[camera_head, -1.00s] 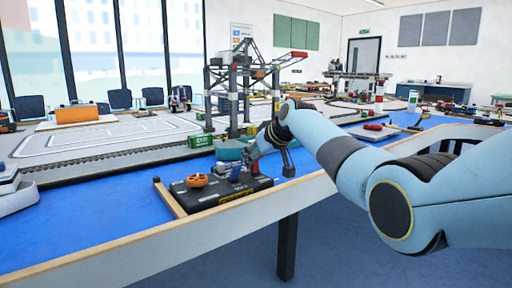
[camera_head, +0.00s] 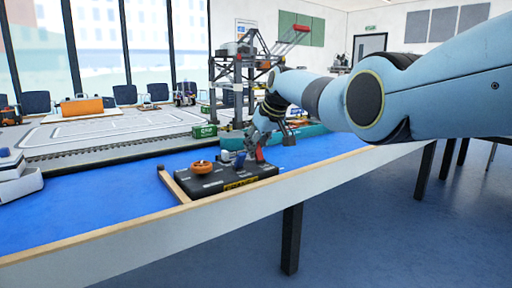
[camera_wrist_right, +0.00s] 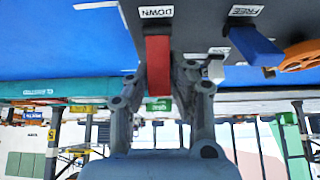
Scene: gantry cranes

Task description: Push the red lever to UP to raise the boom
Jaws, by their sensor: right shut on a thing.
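The red lever (camera_head: 261,154) stands on the right part of the black control box (camera_head: 232,186). In the right wrist view the red lever (camera_wrist_right: 158,68) is between my right fingers, beside a DOWN label (camera_wrist_right: 156,12); no UP label is readable. My right gripper (camera_head: 258,143) reaches down from the right and is shut on the lever. The gantry crane (camera_head: 216,98) stands behind the box. Its red-tipped boom (camera_head: 298,30) slopes upward to the right. My left gripper is out of view.
On the same box are an orange wheel (camera_head: 202,168) and a blue lever (camera_wrist_right: 256,46) by a FREE label, close to the red one. A wooden strip (camera_head: 174,186) edges the box's left side. The blue tabletop (camera_head: 90,207) to the left is mostly clear.

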